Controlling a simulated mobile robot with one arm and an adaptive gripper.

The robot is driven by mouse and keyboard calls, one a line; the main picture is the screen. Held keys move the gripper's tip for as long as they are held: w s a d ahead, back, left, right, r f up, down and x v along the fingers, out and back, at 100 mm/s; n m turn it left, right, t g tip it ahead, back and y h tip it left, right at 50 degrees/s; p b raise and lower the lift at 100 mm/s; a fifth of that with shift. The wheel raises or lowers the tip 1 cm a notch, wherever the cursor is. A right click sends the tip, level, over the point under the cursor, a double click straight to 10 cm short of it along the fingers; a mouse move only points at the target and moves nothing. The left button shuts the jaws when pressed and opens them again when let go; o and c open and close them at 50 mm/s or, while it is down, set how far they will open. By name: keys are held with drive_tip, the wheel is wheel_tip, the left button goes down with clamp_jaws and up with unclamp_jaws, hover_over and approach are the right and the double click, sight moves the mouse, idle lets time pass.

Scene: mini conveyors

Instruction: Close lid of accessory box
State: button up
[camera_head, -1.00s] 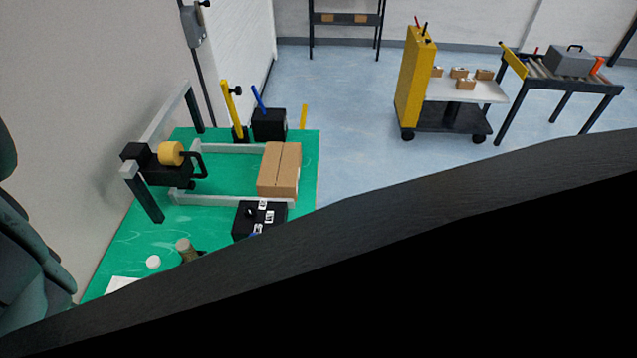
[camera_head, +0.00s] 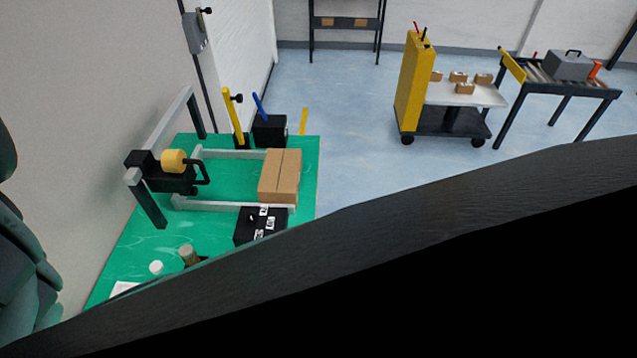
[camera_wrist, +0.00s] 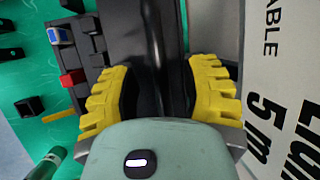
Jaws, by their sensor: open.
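A black box (camera_head: 247,230) with white labels stands at the front right of the green table in the head view; it may be the accessory box, but I cannot make out its lid. In the wrist view my gripper (camera_wrist: 160,92) is open, with its yellow ribbed fingers apart. A dark upright surface (camera_wrist: 150,40) shows between and beyond the fingers; I cannot tell whether they touch it. A white panel (camera_wrist: 285,60) with large black print, "ABLE" and "5 m", is close on the right. My gripper is not seen in the head view.
A cardboard box (camera_head: 278,176) sits behind the black box. A tape dispenser (camera_head: 172,163) is at the table's left. A dark rack (camera_wrist: 85,60) with blue and red items is left of my fingers. A yellow cabinet cart (camera_head: 412,85) stands on open floor.

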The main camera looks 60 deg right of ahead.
drive_tip(key=shift+o, duration=0.5)
drive_tip(key=shift+f, duration=0.1)
clamp_jaws()
